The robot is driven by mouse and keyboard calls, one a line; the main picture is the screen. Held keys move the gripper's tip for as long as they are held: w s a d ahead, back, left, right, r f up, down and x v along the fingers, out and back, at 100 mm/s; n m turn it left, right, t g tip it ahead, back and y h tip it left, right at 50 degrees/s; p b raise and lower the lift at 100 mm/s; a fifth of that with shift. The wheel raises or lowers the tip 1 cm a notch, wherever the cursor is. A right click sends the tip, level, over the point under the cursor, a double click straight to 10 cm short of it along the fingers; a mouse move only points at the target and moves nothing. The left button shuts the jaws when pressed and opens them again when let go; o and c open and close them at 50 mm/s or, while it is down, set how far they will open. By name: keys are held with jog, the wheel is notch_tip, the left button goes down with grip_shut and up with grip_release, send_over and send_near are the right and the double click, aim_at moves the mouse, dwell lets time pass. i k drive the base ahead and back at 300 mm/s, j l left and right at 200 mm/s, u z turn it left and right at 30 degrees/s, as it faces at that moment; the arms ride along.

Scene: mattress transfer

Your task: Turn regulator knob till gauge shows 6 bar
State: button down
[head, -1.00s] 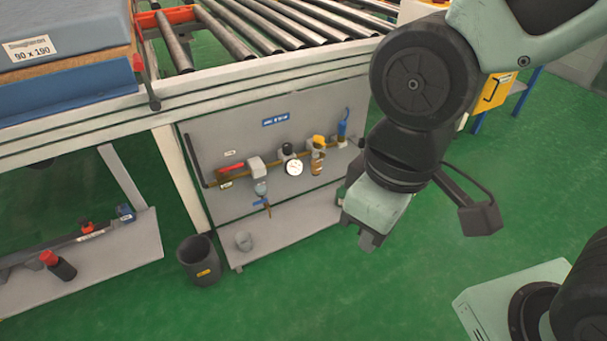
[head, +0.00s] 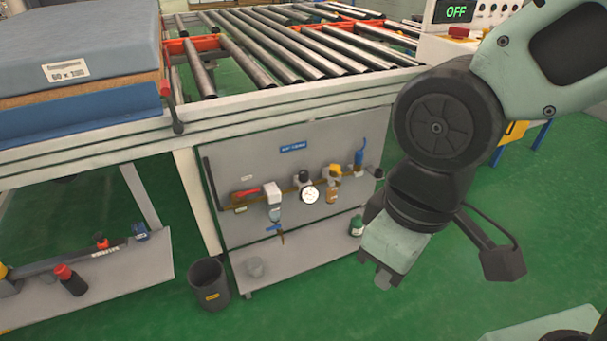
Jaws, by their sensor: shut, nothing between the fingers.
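The pressure gauge (head: 310,195) is a small round white dial on the grey panel under the roller conveyor. Its reading is too small to make out. A dark knob (head: 301,176) sits just above and behind the gauge, on the brass-coloured pipe line; it looks like the regulator knob. My gripper (head: 377,277) is to the right of the panel and nearer to me, pointing down, apart from the knob and gauge. It is shut and empty. My wrist hides part of the space right of the panel.
The pipe line also bears a red-handled valve (head: 246,193), a yellow-topped unit (head: 333,170) and a blue part (head: 359,157). A green bottle (head: 356,226) stands on the lower shelf. A dark bin (head: 210,284) stands left. Green floor (head: 330,310) in front is clear.

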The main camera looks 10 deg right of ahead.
aim_at(304, 176)
jog(key=i+j+u, duration=0.2)
jog(key=i, duration=0.35)
jog(key=i+u, duration=0.25)
jog(key=i, duration=0.3)
